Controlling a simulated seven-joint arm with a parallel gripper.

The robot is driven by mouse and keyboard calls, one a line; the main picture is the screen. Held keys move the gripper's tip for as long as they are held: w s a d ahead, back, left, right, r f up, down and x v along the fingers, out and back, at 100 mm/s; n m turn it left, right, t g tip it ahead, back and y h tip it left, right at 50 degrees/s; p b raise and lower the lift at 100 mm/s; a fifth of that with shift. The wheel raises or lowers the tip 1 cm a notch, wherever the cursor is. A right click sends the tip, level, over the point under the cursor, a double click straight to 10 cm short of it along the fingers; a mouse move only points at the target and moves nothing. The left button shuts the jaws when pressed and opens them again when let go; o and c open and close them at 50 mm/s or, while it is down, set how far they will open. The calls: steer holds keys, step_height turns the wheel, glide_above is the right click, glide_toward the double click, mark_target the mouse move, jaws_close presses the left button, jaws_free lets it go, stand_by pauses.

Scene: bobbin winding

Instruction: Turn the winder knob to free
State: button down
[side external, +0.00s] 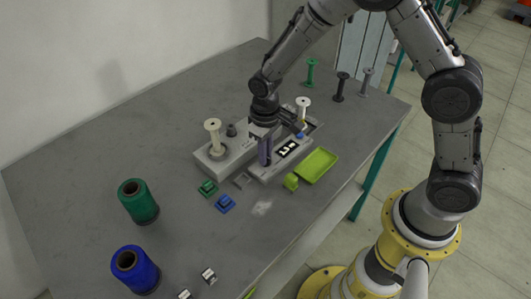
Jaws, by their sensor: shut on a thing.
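The winder (212,166) is a light grey block near the middle of the table, with a cream bobbin (213,134) upright on its left end and a small dark peg (231,130) behind. A second grey unit (265,174) with a black-and-white display (288,149) adjoins it on the right. My gripper (270,152) points down between the two, with its fingers low over the units. It is shut on what seems to be the winder knob, which the fingers hide. The knob's setting cannot be read.
A white spool (303,104) stands just behind my gripper. A lime-green tray (318,165) lies to the right. Green (207,188) and blue (225,204) small blocks lie in front. Large green (138,202) and blue (135,270) thread cones stand front left. The left of the table is clear.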

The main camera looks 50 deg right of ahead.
steer(key=shift+r+m, duration=0.1)
steer(key=shift+m, duration=0.5)
steer(key=c, duration=0.9)
jaws_free()
step_height(320, 180, up, 14)
steer(key=shift+f, duration=0.1)
